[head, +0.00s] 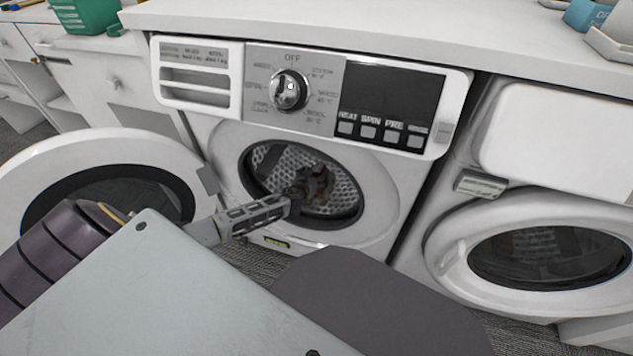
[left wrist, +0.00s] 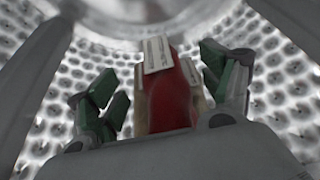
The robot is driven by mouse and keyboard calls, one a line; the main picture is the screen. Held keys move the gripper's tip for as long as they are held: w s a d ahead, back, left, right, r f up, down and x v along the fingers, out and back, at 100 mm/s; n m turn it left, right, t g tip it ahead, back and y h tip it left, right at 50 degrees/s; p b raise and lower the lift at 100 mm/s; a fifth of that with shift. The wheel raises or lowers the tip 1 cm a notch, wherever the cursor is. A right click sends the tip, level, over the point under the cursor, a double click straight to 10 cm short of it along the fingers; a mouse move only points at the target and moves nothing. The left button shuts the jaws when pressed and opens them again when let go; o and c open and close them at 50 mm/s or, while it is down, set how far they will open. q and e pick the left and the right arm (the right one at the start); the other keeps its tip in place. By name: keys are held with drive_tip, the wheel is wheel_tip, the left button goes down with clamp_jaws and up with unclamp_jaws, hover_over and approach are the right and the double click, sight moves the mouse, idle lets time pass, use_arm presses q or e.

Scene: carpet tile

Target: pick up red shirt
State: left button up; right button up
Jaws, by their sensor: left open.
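The red shirt (left wrist: 172,100) is inside the washing machine drum (head: 345,195). In the left wrist view it shows as a red shape with white label-like patches, between the two green-padded fingers of my left gripper (left wrist: 163,92). The fingers stand apart on either side of it, with gaps visible. Its lower part is hidden behind the gripper body. In the head view my left gripper (head: 308,188) reaches through the round opening into the drum, and only a small reddish patch of the shirt (head: 322,184) shows beside it. My right gripper is not in view.
The washer's round door (head: 105,150) stands open to the left. A second machine with a closed door (head: 545,212) stands at the right. A white countertop (head: 400,28) runs above, with a green container (head: 84,14) at the back left. The drum rim closely surrounds my arm.

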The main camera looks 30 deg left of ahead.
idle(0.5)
use_arm(q)
drive_tip(key=c, duration=1.2)
